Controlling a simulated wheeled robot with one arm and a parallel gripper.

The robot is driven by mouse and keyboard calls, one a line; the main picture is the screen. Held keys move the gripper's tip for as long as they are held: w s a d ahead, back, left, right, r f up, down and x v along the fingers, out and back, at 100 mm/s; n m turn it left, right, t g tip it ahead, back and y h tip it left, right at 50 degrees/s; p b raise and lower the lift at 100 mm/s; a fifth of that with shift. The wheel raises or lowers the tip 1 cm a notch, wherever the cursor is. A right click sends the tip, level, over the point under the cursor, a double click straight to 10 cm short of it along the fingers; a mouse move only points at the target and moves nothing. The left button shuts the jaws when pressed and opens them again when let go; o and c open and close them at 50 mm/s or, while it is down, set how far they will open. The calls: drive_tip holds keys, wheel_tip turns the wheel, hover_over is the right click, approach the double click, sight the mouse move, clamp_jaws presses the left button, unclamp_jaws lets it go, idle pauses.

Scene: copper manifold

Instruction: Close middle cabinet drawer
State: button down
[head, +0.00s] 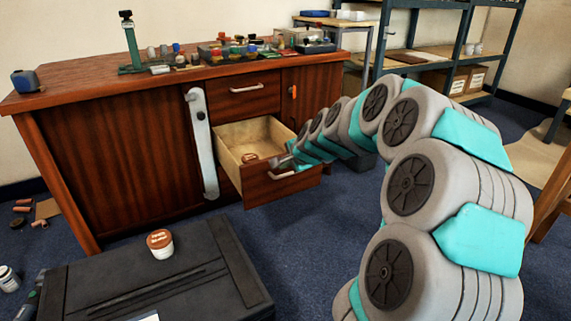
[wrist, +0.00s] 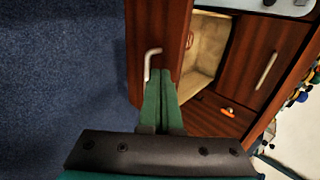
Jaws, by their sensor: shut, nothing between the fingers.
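The middle drawer (head: 234,139) of the brown wooden cabinet is pulled out, showing its pale interior. Its front (head: 262,190) carries a light metal handle (head: 295,174). A jar with a brown lid (head: 250,157) lies inside. My gripper (head: 283,161) is at the right end of the drawer front. In the wrist view, my gripper (wrist: 160,72) has its green fingers together and empty, with the tips over the drawer front (wrist: 172,25) beside the handle (wrist: 150,64). I cannot tell whether they touch it.
A closed upper drawer (head: 240,104) is above the open one. A long white handle-like piece (head: 203,150) stands left of the drawers. A black case (head: 130,285) with a brown-lidded jar (head: 160,243) on it is in front. Blue carpet (head: 300,235) is clear before the drawer.

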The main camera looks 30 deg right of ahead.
sight(268, 164)
drive_tip(key=x, duration=0.2)
drive_tip(key=r+x, duration=0.1)
drive_tip(key=x, duration=0.2)
drive_tip(key=w+b+x, duration=0.1)
drive_tip(key=x, duration=0.1)
drive_tip(key=shift+w, duration=0.25)
drive_tip(key=shift+w+a+r, duration=0.1)
drive_tip(key=shift+w+r, duration=0.1)
drive_tip(key=shift+w, duration=0.4)
